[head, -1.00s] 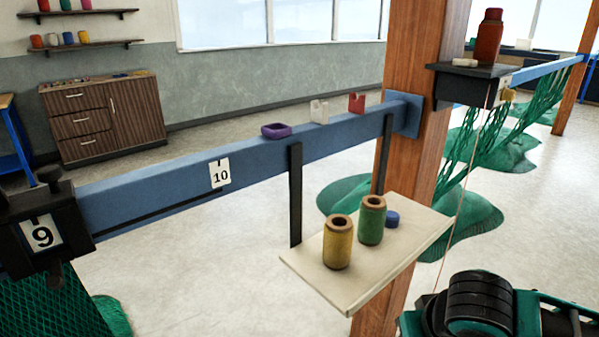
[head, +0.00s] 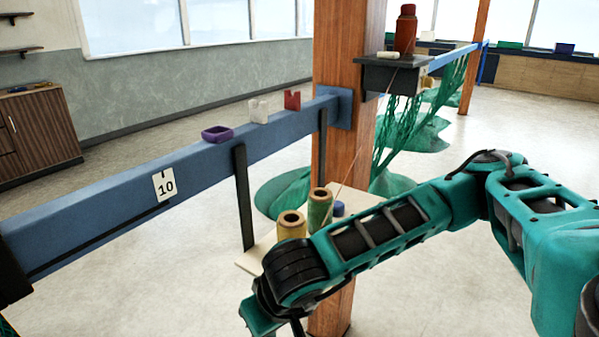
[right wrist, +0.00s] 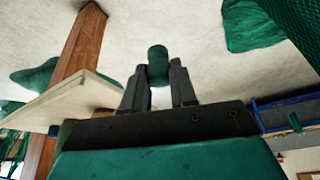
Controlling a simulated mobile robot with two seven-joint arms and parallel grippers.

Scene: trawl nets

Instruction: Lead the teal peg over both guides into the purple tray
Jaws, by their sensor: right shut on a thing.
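The teal peg (right wrist: 158,60) shows in the right wrist view as a short dark green cylinder between the fingers of my right gripper (right wrist: 159,78), which is shut on it over open floor. In the head view the peg and fingertips are not visible; my right arm reaches in from the right, its wrist low at the bottom edge. The purple tray (head: 217,135) sits on the blue beam, left of a notched white guide (head: 258,111) and a notched red guide (head: 292,100). A thin cord (head: 362,140) runs down from the post box behind my arm. My left gripper is not in view.
A pale shelf (head: 256,254) below the beam (head: 110,195) bears yellow (head: 291,226) and green (head: 319,208) spools and a blue piece (head: 338,208). A wooden post (head: 340,60) stands at the beam's far end, with a dark box (head: 390,78). Space above the beam is clear.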

